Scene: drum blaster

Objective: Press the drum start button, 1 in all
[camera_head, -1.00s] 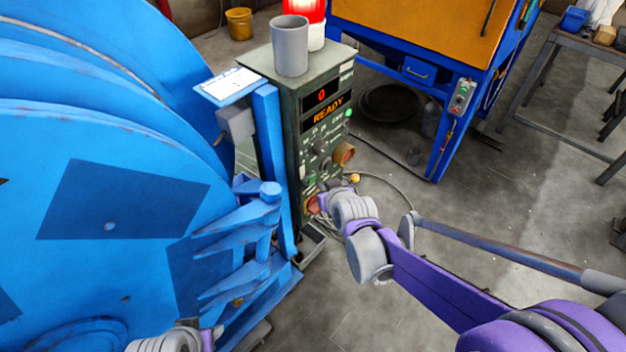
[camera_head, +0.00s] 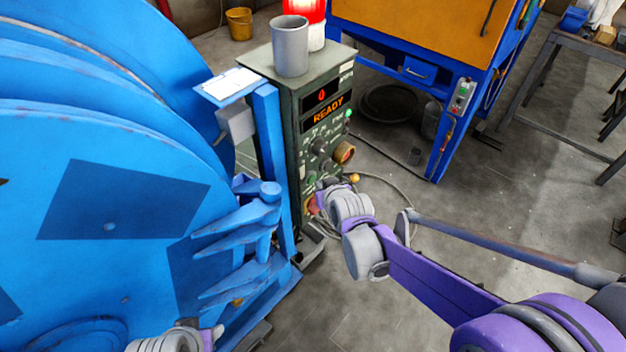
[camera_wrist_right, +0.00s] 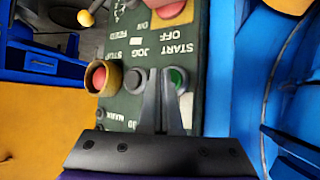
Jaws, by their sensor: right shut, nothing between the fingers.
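The grey-green control cabinet (camera_head: 318,125) stands beside the blue drum, its display (camera_head: 328,112) reading READY. My right gripper (camera_wrist_right: 161,72) is shut and empty, its fingertips at the panel in the wrist view. The green start button (camera_wrist_right: 178,79) sits just right of the fingertips and is partly covered by one finger; I cannot tell whether they touch. The dark jog button (camera_wrist_right: 135,78) is just left of the fingers, and the red stop button (camera_wrist_right: 99,77) in its yellow ring is further left. Only a bit of my left arm shows at the bottom of the head view.
The big blue drum (camera_head: 90,150) fills the left. A grey cup-like cylinder (camera_head: 290,45) and a lit red beacon (camera_head: 312,15) stand on the cabinet. An orange-and-blue machine (camera_head: 410,40) is behind. A cable lies on the floor right of the cabinet.

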